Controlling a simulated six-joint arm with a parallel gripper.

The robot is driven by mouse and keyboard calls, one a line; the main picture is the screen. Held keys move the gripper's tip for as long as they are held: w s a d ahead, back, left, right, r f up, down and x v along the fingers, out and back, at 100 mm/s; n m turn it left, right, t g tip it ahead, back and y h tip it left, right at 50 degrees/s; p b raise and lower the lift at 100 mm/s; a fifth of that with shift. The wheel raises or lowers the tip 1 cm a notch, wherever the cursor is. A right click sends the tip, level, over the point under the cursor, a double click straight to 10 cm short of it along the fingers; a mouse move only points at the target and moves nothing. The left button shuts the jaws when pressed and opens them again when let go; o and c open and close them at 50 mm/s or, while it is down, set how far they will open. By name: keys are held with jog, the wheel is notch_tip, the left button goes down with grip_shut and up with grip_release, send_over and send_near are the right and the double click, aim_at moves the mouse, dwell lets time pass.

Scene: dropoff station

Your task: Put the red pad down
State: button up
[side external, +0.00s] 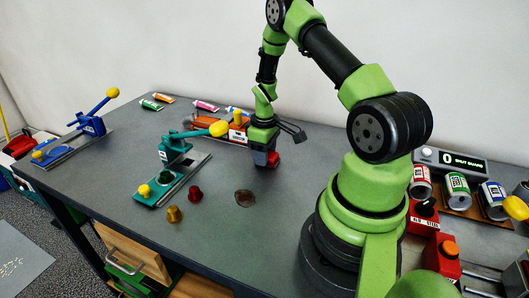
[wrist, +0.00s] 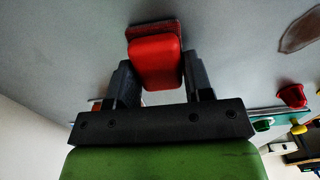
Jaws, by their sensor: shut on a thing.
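The red pad (wrist: 155,60) is a small red block with a darker flat face at its far end, held between the two dark fingers in the wrist view. In the side view the red pad (side external: 273,159) shows at the lower tip of the arm, close over the grey table. My gripper (side external: 264,155) is shut on it, and my gripper also shows in the wrist view (wrist: 156,80). I cannot tell whether the pad touches the table.
A brown stain (side external: 245,198) lies on the table (side external: 300,190) in front of my gripper. A teal lever device (side external: 172,175), a red cup (side external: 195,193) and a brass cup (side external: 174,214) stand to the left. An orange lever device (side external: 217,128) is just behind. Cans (side external: 457,188) stand at right.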

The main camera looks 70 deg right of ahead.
jog(key=shift+f, duration=0.1)
jog(key=o, duration=0.8)
jog(key=shift+o, duration=0.2)
jog(key=w+a+r+m+t, duration=0.1)
jog(key=a+r, duration=0.2)
jog(key=r, duration=0.7)
jog(key=a+r+t, duration=0.1)
jog(key=a+r, duration=0.3)
jog(key=r, duration=0.7)
jog(key=s+a+r+m+t+y, duration=0.1)
jog(key=s+a+r+t, duration=0.1)
jog(key=s+a+r, duration=0.3)
jog(key=s+a+r+m+t+y, duration=0.1)
jog(key=s+a+r+m+t, duration=0.1)
jog(key=s+a, duration=0.5)
jog(key=a+r+t, duration=0.1)
jog(key=a+r, duration=0.1)
jog(key=a, duration=0.2)
jog(key=shift+a+r, duration=0.15)
jog(key=shift+r, duration=0.2)
